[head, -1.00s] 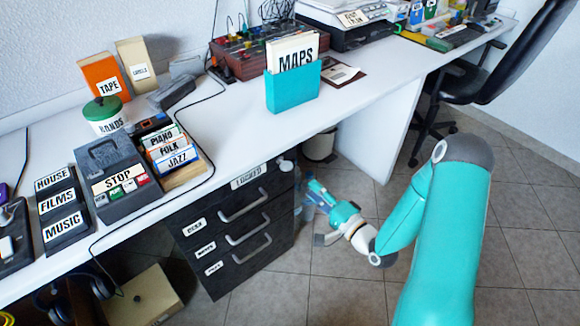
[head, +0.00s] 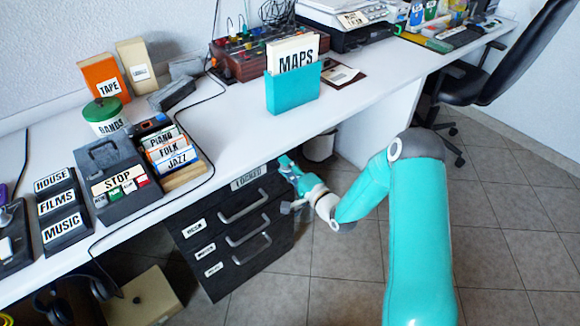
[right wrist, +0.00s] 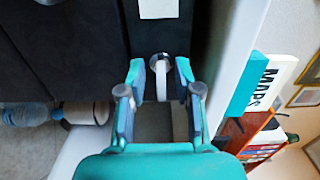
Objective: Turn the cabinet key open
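The dark cabinet (head: 280,245) stands under the desk, with three handled drawers and a label reading LOCKED (head: 248,178) at its top. My right gripper (head: 287,164) is at the cabinet's top right corner and hides the key in the head view. In the right wrist view, the pale key (right wrist: 161,82) sticks out of a round metal lock (right wrist: 160,60). The right gripper's two fingers (right wrist: 160,88) are open on either side of the key, with small gaps showing. My left gripper is not in view.
The white desk (head: 225,130) overhangs the cabinet close above the right gripper. A teal box with a MAPS card (head: 292,92) stands on it. A clear bottle (right wrist: 25,115) and a white bin (right wrist: 88,112) are beside the cabinet. Tiled floor lies open at right.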

